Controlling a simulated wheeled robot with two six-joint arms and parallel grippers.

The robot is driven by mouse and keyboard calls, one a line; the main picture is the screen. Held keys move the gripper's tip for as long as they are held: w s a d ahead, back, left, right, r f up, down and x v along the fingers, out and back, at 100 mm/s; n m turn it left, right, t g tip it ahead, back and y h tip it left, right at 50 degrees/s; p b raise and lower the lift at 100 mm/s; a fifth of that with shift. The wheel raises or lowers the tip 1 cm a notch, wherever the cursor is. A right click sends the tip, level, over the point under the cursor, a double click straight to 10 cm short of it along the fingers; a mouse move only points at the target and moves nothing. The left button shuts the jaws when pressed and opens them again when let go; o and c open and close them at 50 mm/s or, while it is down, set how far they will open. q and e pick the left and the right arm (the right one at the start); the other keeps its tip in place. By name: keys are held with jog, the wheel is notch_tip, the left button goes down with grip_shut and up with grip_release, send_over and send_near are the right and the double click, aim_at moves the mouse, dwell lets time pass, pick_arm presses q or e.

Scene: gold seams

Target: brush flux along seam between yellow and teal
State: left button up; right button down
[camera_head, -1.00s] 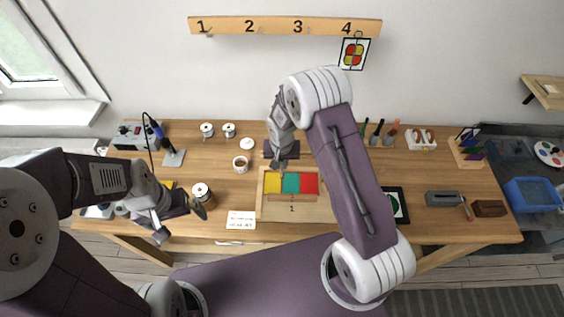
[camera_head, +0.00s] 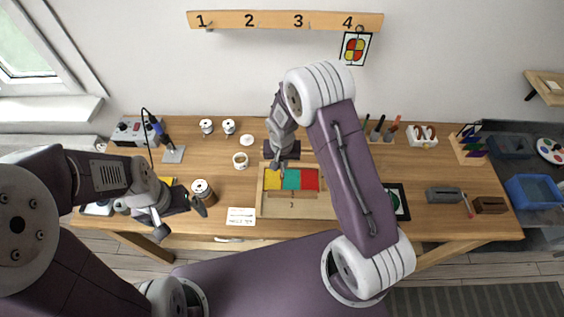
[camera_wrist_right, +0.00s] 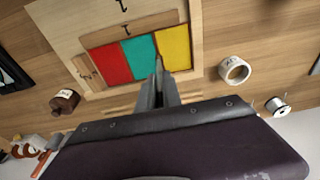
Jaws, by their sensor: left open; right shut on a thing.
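The yellow pane (camera_head: 272,179), teal pane (camera_head: 291,180) and red pane (camera_head: 309,180) lie side by side in a wooden frame on the table. In the right wrist view the yellow pane (camera_wrist_right: 172,46) is right of the teal pane (camera_wrist_right: 138,55). My right gripper (camera_head: 278,166) is shut on a thin tool, probably the flux brush (camera_wrist_right: 158,68), mostly hidden by the jaws. My left gripper (camera_head: 180,218) is open and empty at the table's left part.
A tape roll (camera_head: 240,160), solder spools (camera_head: 202,191) and a soldering iron (camera_head: 160,132) stand left of the frame. A white card (camera_head: 241,216) lies in front. A dark-framed picture (camera_head: 397,203) and grey block (camera_head: 443,195) are to the right.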

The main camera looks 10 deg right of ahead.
jog(key=shift+s+a+r+b, duration=0.1)
jog(key=shift+s+a+b, duration=0.1)
jog(key=shift+s, duration=0.3)
jog(key=shift+s+a+b, duration=0.1)
jog(key=shift+s+b, duration=0.1)
jog(key=shift+s, duration=0.25)
jog(key=shift+s+a+b, duration=0.1)
jog(key=shift+s+b, duration=0.2)
jog(key=shift+b, duration=0.05)
jog(key=shift+s+a+b, duration=0.2)
jog(key=shift+s+b, duration=0.5)
jog(key=shift+s, duration=0.2)
dwell(0.4)
notch_tip(320, 180, up, 6)
jog(key=p, duration=0.5)
dwell(0.4)
